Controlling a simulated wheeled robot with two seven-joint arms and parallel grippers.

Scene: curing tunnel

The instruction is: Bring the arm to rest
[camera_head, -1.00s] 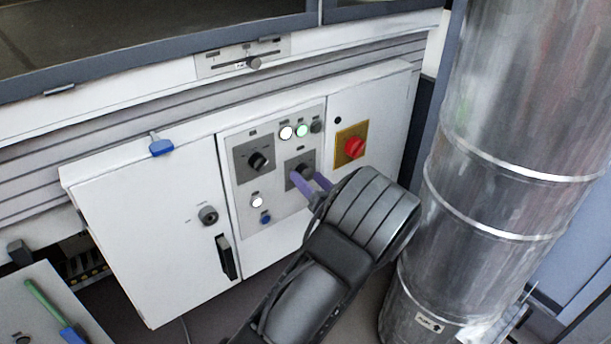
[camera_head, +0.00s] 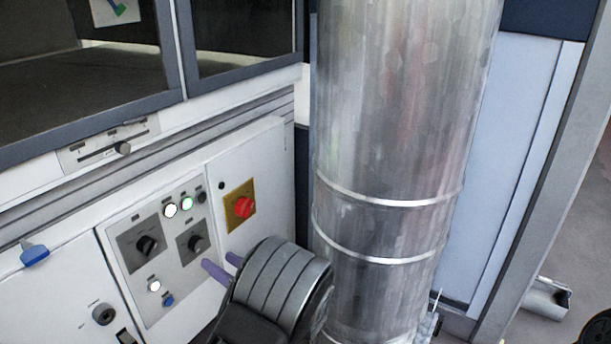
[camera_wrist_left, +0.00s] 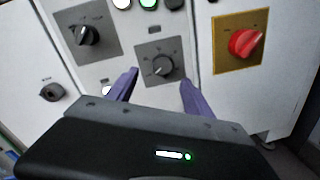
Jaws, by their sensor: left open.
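My left gripper (camera_head: 226,266) is in front of the white control cabinet, its purple fingers spread apart with nothing between them. It also shows in the left wrist view (camera_wrist_left: 158,88), fingers pointing at the panel. A grey rotary knob (camera_head: 195,243) sits just beyond the fingertips and shows in the left wrist view (camera_wrist_left: 162,66) in the gap between them, apart from both. The black arm behind the gripper comes up from the bottom of the head view. My right gripper is not in view.
A second black knob (camera_head: 146,244), lit lamps (camera_head: 187,202) and a blue button (camera_head: 168,299) share the panel. A large metal duct (camera_head: 395,150) stands close right of my arm. A slider (camera_head: 122,148) is above.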

